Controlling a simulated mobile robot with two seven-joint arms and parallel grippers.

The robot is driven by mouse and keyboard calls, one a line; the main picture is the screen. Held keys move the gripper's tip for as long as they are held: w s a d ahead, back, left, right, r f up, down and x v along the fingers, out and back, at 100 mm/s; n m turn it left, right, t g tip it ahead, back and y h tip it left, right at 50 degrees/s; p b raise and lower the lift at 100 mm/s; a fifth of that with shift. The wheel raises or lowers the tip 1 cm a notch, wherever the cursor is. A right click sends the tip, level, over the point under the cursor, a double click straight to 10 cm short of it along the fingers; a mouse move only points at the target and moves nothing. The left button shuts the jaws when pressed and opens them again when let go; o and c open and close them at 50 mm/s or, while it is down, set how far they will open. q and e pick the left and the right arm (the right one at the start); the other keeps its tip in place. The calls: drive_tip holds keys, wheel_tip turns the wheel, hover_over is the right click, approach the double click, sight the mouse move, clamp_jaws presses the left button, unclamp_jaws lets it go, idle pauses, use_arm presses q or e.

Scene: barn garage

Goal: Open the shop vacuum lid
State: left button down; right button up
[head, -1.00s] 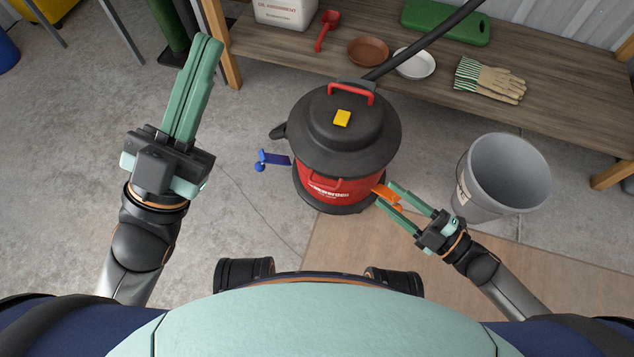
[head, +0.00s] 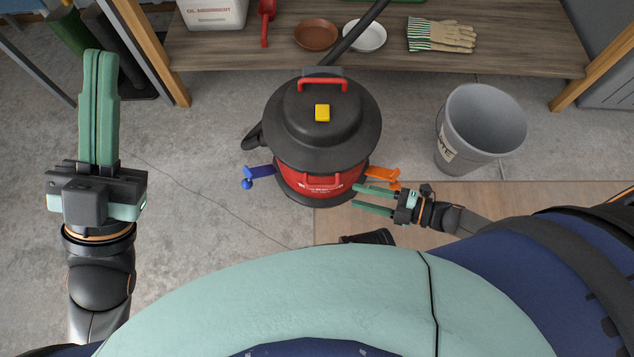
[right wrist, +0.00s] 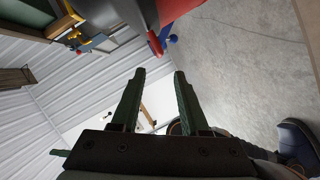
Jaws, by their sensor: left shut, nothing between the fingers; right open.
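The shop vacuum has a red body (head: 300,184) and a round black lid (head: 290,135), which sits down on the body. A red handle (head: 322,84) and a yellow block (head: 322,113) are on the lid. A blue latch (head: 260,173) sticks out at the left side and an orange latch (head: 382,175) at the right. My right gripper (head: 356,197) is open and empty, just below the orange latch, close to the body. The blue latch (right wrist: 172,38) also shows in the right wrist view, beyond the fingers. My left gripper (head: 100,58) is shut and empty, far left of the vacuum.
A grey bucket (head: 484,125) stands right of the vacuum. Behind it is a wooden bench (head: 520,55) with a brown dish (head: 316,34), a white dish (head: 364,35), gloves (head: 442,34) and a red scoop (head: 266,20). A black hose (head: 352,35) runs up from the vacuum. The floor between my left gripper and the vacuum is clear.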

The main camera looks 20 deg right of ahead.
sight(322, 186)
drive_tip(key=b+x, duration=0.2)
drive_tip(key=x, duration=0.7)
drive_tip(key=shift+w+a+f+b, duration=0.1)
drive_tip(key=shift+w+a+b, duration=0.05)
drive_tip(key=shift+a+b, duration=0.15)
drive_tip(key=shift+w+a+f, duration=0.1)
drive_tip(key=shift+w+a, duration=0.3)
drive_tip(key=shift+a, duration=0.15)
drive_tip(key=shift+c, duration=0.3)
clamp_jaws()
drive_tip(key=shift+d, duration=0.1)
